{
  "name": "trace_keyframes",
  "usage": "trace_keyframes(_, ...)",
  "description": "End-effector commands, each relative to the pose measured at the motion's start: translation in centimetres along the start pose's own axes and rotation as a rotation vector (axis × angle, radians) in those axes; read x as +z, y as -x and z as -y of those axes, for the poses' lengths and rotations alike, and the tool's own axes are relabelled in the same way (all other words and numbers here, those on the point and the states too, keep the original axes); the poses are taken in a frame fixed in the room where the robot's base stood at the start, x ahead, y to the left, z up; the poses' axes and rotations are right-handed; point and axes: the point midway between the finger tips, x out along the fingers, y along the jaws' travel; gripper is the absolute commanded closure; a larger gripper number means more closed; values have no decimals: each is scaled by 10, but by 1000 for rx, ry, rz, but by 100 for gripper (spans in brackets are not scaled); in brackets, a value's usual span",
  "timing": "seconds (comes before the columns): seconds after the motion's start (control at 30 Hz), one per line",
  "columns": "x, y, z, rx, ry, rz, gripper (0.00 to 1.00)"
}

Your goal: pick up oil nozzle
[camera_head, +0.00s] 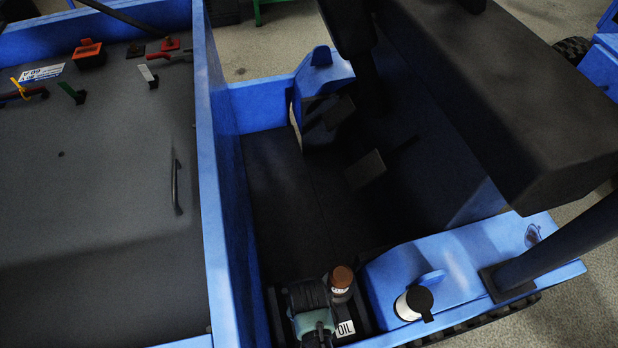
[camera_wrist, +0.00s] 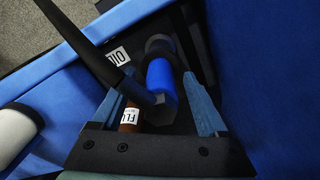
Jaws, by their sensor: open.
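The oil nozzle (camera_wrist: 125,82) seems to be the long black tapered spout with a dark hexagonal base and a blue cylindrical body (camera_wrist: 161,77) in the wrist view. It points to the upper left. My gripper (camera_wrist: 151,84) is open, one finger on each side of the blue body, and I see no clear contact. In the head view my gripper (camera_head: 310,303) seems to be the dark and teal shape at the bottom, over the dark bin marked OIL (camera_head: 345,328). It hides most of the nozzle there. The OIL label also shows in the wrist view (camera_wrist: 117,57).
A brown-capped bottle (camera_head: 341,278) stands close beside my gripper; its label (camera_wrist: 130,119) is near the left finger. Blue vehicle walls (camera_head: 217,190) enclose the bin. A white cup with a black lid (camera_head: 413,303) is to the right. The dark floor (camera_head: 290,195) beyond is free.

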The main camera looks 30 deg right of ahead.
Motion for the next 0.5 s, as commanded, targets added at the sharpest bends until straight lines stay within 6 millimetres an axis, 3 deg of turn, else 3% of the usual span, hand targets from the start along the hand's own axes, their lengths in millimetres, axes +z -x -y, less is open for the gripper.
trace_keyframes(0.17, 0, 0, 0, 0, 0, 0, 24)
trace_keyframes(0.5, 0, 1, 0, 0, 0, 0, 85)
